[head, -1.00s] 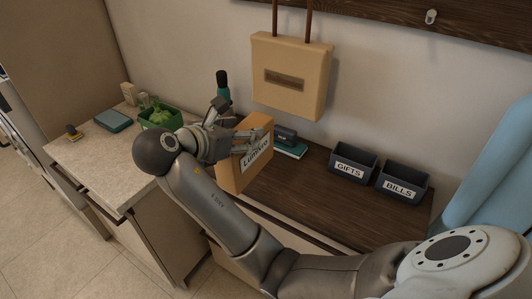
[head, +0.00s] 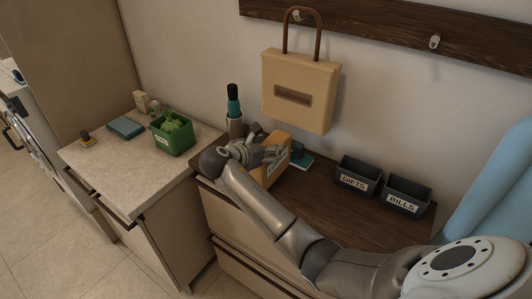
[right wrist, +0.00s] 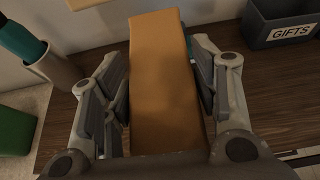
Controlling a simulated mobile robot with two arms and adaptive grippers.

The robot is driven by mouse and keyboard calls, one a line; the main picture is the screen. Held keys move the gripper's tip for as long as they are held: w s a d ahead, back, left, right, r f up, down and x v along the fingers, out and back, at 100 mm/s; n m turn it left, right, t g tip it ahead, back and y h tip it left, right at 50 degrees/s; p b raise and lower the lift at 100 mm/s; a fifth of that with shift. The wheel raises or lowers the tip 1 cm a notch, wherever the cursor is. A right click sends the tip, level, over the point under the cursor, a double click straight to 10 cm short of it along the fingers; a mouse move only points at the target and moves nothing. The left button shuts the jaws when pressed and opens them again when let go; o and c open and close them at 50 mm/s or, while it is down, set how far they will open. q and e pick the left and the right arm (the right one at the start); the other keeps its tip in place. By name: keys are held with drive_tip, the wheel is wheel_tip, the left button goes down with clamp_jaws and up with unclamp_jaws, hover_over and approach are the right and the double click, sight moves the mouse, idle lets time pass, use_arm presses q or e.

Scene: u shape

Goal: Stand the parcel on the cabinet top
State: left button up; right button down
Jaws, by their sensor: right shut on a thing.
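The parcel is an orange-tan box (head: 277,168) with a white label, upright at the left part of the dark wooden cabinet top (head: 310,207). My right gripper (head: 268,154) is shut on the parcel, one finger on each side. In the right wrist view the parcel (right wrist: 165,85) fills the space between the fingers of the gripper (right wrist: 157,68). The arm hides part of its base, so I cannot tell if it touches the top. My left gripper is not in view.
A cup with a teal bottle (head: 234,110) stands left of the parcel. A teal book with a dark item (head: 301,158) lies just right of it. GIFTS (head: 357,176) and BILLS (head: 404,196) bins stand further right. A tan bag (head: 298,92) hangs above. A green basket (head: 172,135) sits on the left counter.

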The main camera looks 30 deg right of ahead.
wheel_tip(320, 180, down, 2)
drive_tip(key=shift+f+p, duration=0.15)
drive_tip(key=shift+p, duration=0.25)
drive_tip(key=shift+f, duration=0.15)
drive_tip(key=c, duration=0.5)
unclamp_jaws()
drive_tip(key=shift+f, duration=0.1)
drive_tip(key=shift+s, duration=0.1)
